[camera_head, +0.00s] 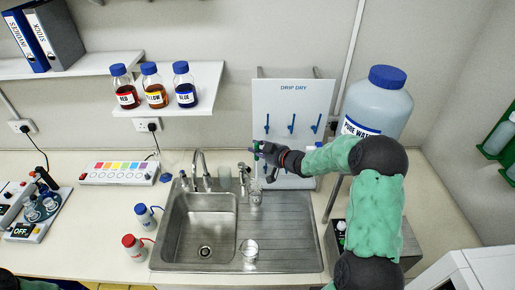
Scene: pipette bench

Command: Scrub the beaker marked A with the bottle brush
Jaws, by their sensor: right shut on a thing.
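My right gripper (260,155) is above the back right of the sink, shut on a thin upright tool that looks like the bottle brush. Its lower part (256,175) hangs down toward a small clear beaker (255,196) on the steel drainboard. I cannot tell whether the brush tip is inside this beaker or just behind its rim. Another clear beaker (249,250) stands nearer the front, on the sink's right side. The letters on both beakers are too small to read. My left gripper is out of view.
The sink basin (205,225) with its tap (201,170) lies left of the beakers. A drip dry rack (293,105) stands behind. A large water bottle (378,100) is at the back right. Red (133,247) and blue (145,215) wash bottles stand left of the sink.

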